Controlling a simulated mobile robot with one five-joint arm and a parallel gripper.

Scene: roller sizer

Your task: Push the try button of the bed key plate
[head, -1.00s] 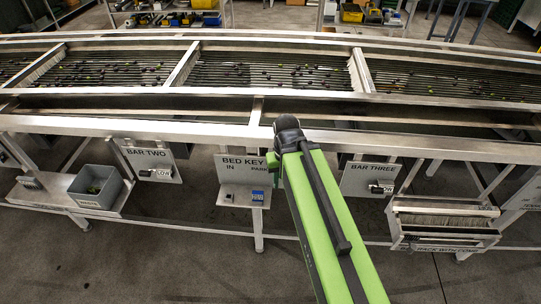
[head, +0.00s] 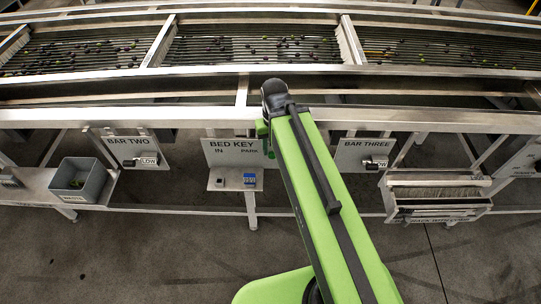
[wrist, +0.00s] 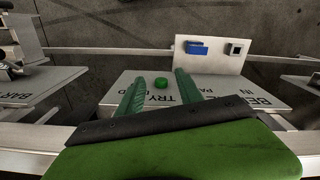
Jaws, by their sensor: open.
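The bed key plate (head: 222,158) hangs under the front rail of the sizer in the head view. It reads BED KEY, IN and PARK; my arm covers its right part. In the wrist view the plate (wrist: 118,92) appears upside down, with a round green try button (wrist: 161,83) beside the word TRY. My gripper (wrist: 160,75) is open and empty. Its two green fingers lie on either side of the button in the picture; whether they touch the plate I cannot tell. In the head view the fingers are mostly hidden behind my arm.
A shelf (head: 234,187) below the plate holds a blue block (head: 249,179) and a small square socket (head: 220,182). The bar two plate (head: 122,147) is left, the bar three plate (head: 352,155) right. The steel front rail (head: 180,115) runs above. A grey bin (head: 85,188) stands left.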

